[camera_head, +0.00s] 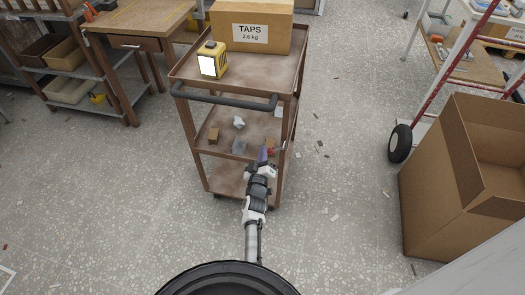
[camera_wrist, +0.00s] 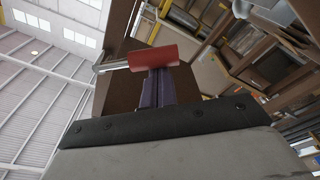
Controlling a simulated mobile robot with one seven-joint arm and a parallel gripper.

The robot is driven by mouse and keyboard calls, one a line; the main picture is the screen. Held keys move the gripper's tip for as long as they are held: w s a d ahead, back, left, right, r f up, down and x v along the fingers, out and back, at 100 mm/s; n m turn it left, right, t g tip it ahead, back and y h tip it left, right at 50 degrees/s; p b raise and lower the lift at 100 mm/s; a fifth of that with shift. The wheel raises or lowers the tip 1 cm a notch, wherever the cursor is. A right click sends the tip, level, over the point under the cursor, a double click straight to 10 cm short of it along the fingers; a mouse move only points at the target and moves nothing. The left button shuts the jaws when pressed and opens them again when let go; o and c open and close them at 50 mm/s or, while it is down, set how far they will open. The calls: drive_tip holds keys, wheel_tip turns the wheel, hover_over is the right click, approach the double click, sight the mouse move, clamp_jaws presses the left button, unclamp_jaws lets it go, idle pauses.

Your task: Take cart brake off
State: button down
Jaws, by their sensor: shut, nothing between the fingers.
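The brown three-tier cart (camera_head: 190,120) stands ahead of me, with a dark push handle (camera_head: 225,99) along its near top edge. A red grip on a thin metal rod, which looks like the brake lever (camera_wrist: 155,57), shows large in the wrist view. In the head view a small orange-red bit of it (camera_head: 270,145) shows by the cart's near right post. My gripper (camera_head: 263,154) is at that post, below the push handle. Its purple fingers (camera_wrist: 155,84) are shut and empty, their tips right at the red grip. I cannot tell whether they touch it.
A cardboard box marked TAPS (camera_head: 249,27) and a yellow device (camera_head: 212,60) stand on the cart's top shelf. Small items lie on its middle shelf. A workbench (camera_head: 142,20) is at left; a large open box (camera_head: 455,185) and a black wheel (camera_head: 399,144) are at right. Floor around the cart is mostly clear.

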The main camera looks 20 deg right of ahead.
drive_tip(key=s+d+f+n+y, duration=0.1)
drive_tip(key=s+d+f+n, duration=0.1)
drive_tip(key=n, duration=0.8)
drive_tip(key=shift+s+d+f+n+g+y+p, duration=0.3)
drive_tip(key=shift+d+f+p, duration=0.15)
drive_tip(key=shift+d+f, duration=0.55)
drive_tip(key=shift+a+f, duration=0.1)
drive_tip(key=shift+w, duration=0.1)
